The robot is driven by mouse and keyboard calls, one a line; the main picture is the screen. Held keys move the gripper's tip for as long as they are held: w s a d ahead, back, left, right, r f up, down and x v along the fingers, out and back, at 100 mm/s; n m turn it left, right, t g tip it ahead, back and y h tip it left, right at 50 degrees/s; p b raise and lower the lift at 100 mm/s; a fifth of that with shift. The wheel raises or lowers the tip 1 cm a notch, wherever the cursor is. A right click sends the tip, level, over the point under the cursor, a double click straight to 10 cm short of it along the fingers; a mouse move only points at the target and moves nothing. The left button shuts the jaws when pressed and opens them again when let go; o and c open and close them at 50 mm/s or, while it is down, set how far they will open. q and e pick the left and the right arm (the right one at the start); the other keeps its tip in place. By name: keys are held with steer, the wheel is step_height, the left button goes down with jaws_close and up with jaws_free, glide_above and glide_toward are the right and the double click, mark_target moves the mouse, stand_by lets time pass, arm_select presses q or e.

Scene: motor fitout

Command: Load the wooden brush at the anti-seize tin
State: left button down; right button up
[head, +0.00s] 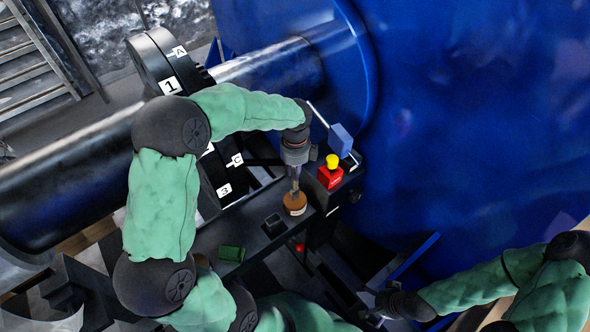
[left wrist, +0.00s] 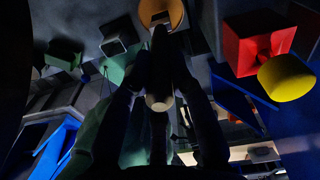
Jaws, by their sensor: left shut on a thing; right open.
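My left gripper (head: 295,172) points down over the deck and is shut on the wooden brush. The brush shows in the left wrist view as a dark stick with a pale round end (left wrist: 158,102) between the fingers. The round orange-brown anti-seize tin (head: 295,209) stands directly under the gripper; it also shows at the top of the left wrist view (left wrist: 175,14). The brush's far end is at the tin, but I cannot tell whether it is inside or touching. My right gripper (head: 376,304) is open and empty, low at the lower right.
A red block (head: 329,178) with a yellow cap (head: 332,161) stands right of the tin, near a blue block (head: 341,138). A black square holder (head: 273,222) and a green box (head: 232,253) lie to the left. The labelled black flange (head: 160,62) and big blue housing (head: 480,110) rise behind.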

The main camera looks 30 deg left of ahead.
arm_select(q)
steer(key=shift+f, duration=0.5)
stand_by(0.9)
steer(key=shift+f, duration=0.1)
stand_by(1.6)
step_height(320, 180, up, 7)
steer(key=p, duration=0.6)
steer(key=shift+p, duration=0.3)
stand_by(0.8)
